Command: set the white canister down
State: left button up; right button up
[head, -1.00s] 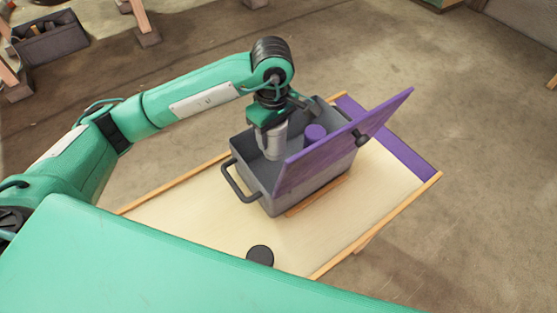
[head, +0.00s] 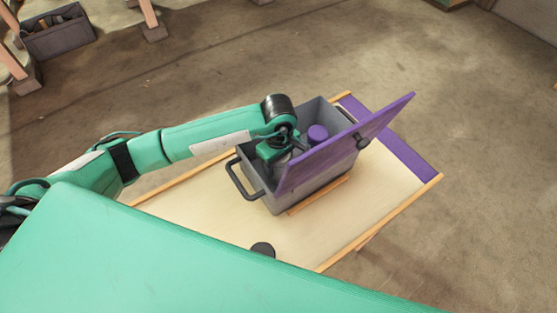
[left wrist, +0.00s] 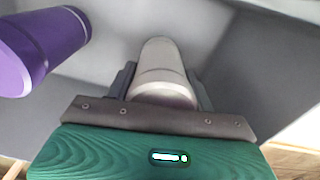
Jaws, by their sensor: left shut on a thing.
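The white canister (left wrist: 158,72) is held between the two fingers of my left gripper (left wrist: 160,88) in the left wrist view. In the head view my left gripper (head: 275,152) is low inside the grey bin (head: 310,198), at its left end, and mostly hides the canister. The canister is over or on the bin's floor; I cannot tell whether it touches. A purple canister (head: 317,133) stands in the bin, to the right of my gripper; it also shows in the left wrist view (left wrist: 38,45). My right gripper is not in view.
A purple lid-like panel (head: 345,145) slants along the bin's near side. The bin has a dark handle (head: 240,182) at its left end. It stands on a pale table (head: 200,222) with a purple strip (head: 395,142). A black disc (head: 262,249) lies near the front edge.

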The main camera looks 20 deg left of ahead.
pick_arm(q)
jog(key=shift+f, duration=0.1)
jog(key=o, duration=1.1)
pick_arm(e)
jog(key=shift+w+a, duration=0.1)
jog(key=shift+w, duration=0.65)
